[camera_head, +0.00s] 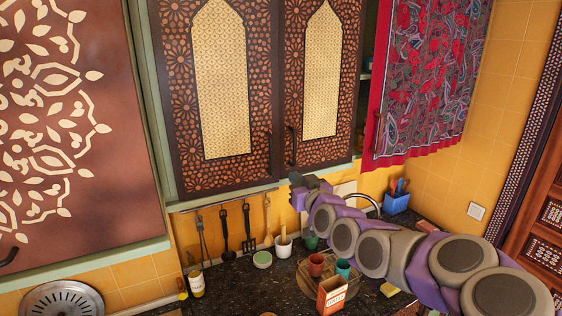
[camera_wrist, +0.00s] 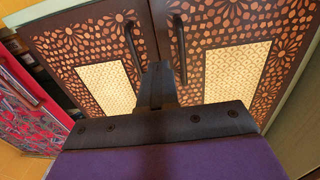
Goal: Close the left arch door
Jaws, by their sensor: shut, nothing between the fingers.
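The left arch door (camera_head: 172,60) is dark brown with an orange star pattern and a pale yellow arched panel. It hangs beside the matching right arch door (camera_head: 348,70). The left door looks flush or nearly so; a small gap cannot be ruled out. In the wrist view the order is reversed: the left arch door (camera_wrist: 215,32) is on the right, its dark handle (camera_wrist: 180,48) near the middle seam. My gripper (camera_head: 296,178) is shut and empty, just below the doors' lower edges near the seam. Its fingers (camera_wrist: 158,68) point toward the doors; contact cannot be told.
A red patterned curtain (camera_head: 430,75) hangs at the right. Below is a dark counter (camera_head: 225,285) with cups, an orange box (camera_head: 331,294) and a blue utensil holder (camera_head: 396,202). Utensils (camera_head: 226,235) hang under the cabinet. A brown cabinet door (camera_head: 110,180) stands at the left.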

